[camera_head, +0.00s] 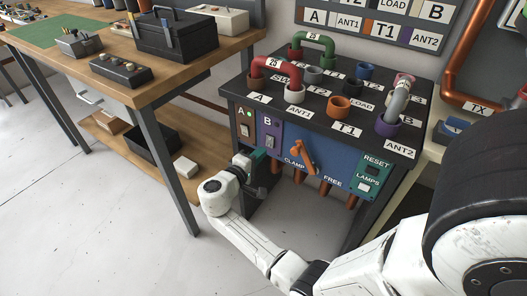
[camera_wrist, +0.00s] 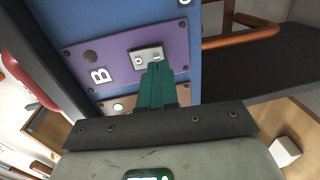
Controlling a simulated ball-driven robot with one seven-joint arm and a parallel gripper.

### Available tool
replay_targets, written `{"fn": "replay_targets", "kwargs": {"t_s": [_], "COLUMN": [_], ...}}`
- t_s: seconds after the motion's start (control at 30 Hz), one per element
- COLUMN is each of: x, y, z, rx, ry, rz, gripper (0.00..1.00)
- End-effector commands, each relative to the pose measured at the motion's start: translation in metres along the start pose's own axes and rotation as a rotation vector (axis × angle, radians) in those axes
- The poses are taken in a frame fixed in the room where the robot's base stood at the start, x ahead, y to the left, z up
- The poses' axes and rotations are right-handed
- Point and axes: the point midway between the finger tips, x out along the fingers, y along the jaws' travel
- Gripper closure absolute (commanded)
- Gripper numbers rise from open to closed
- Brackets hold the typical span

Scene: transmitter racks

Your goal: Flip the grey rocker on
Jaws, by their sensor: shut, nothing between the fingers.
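The grey rocker (camera_wrist: 149,56) sits in a light plate on the purple panel marked B, and also shows in the head view (camera_head: 270,141). My gripper (camera_wrist: 158,72) has green fingers, shut together and empty. In the wrist view the fingertips overlap the lower edge of the rocker plate; I cannot tell whether they touch it. In the head view my gripper (camera_head: 259,156) is just below and left of the rocker, close to the front panel. Which way the rocker is tipped is too small to tell.
Left of panel B is panel A with a rocker (camera_head: 245,130) and a lit green lamp (camera_head: 247,114). An orange clamp lever (camera_head: 302,157) is to the right. Coloured sockets and looped cables cover the rack top. A wooden bench (camera_head: 130,45) stands left; floor between is clear.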

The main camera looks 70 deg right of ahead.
Motion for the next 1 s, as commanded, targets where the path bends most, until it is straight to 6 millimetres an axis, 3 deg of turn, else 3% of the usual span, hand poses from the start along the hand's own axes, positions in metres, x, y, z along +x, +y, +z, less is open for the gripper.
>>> {"fn": "replay_targets", "kwargs": {"t_s": [0.1, 0.3, 1.0], "x": [0.015, 0.025, 0.030], "y": [0.000, 0.000, -0.001], "z": [0.001, 0.000, 0.000], "rx": [0.000, 0.000, 0.000], "ry": [-0.003, 0.000, 0.000], "rz": [0.001, 0.001, 0.000], "gripper": [1.00, 1.00, 1.00]}}
